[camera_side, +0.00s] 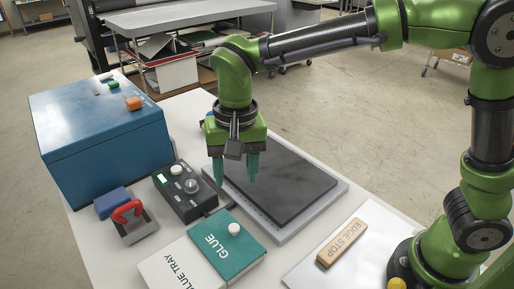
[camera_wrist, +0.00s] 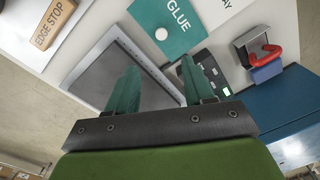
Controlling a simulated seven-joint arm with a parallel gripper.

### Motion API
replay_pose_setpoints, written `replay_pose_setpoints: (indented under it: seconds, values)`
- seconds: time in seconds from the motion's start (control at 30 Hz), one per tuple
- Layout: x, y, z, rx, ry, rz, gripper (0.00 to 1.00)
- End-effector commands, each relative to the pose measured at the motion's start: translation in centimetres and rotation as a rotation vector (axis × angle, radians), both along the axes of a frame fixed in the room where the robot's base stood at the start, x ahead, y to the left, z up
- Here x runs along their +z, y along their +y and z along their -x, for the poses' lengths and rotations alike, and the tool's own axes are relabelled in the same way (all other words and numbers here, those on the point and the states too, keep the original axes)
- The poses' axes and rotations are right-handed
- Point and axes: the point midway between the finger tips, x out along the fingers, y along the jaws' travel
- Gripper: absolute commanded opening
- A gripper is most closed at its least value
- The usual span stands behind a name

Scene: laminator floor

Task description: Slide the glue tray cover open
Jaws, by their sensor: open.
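The glue tray (camera_side: 183,268) is a white box labelled GLUE TRAY at the front of the table in the side view. A teal cover (camera_side: 222,252) labelled GLUE, with a white round knob (camera_side: 234,229), sits at its right end. The cover (camera_wrist: 178,22) and knob (camera_wrist: 161,34) also show in the wrist view, ahead of the fingers. My gripper (camera_side: 234,178) points down with teal fingers apart and nothing between them. It is above the left part of the dark plate, behind the knob and apart from it. The wrist view shows the open fingers (camera_wrist: 158,85) too.
A red-handled holder (camera_side: 130,220) and a large blue machine (camera_side: 100,125) are farther left. The dark plate (camera_side: 285,185) lies right. A wooden EDGE STOP block (camera_side: 342,243) lies front right.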

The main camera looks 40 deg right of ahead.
Motion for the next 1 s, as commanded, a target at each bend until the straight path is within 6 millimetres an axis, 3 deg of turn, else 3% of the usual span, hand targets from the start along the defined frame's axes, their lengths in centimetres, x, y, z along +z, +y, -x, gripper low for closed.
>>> replay_pose_setpoints:
  seconds: [0.07, 0.2, 0.37, 1.0]
  values:
    - [0.1, 1.1, -0.9, -0.103, 0.015, 0.027, 0.52]
    - [1.5, 0.8, -1.2, -0.258, 0.021, 0.037, 0.52]
    - [0.6, 0.7, -0.9, -0.301, 0.034, 0.043, 0.52]
    - [-12.2, 0.7, -0.9, -0.298, 0.035, 0.042, 0.52]
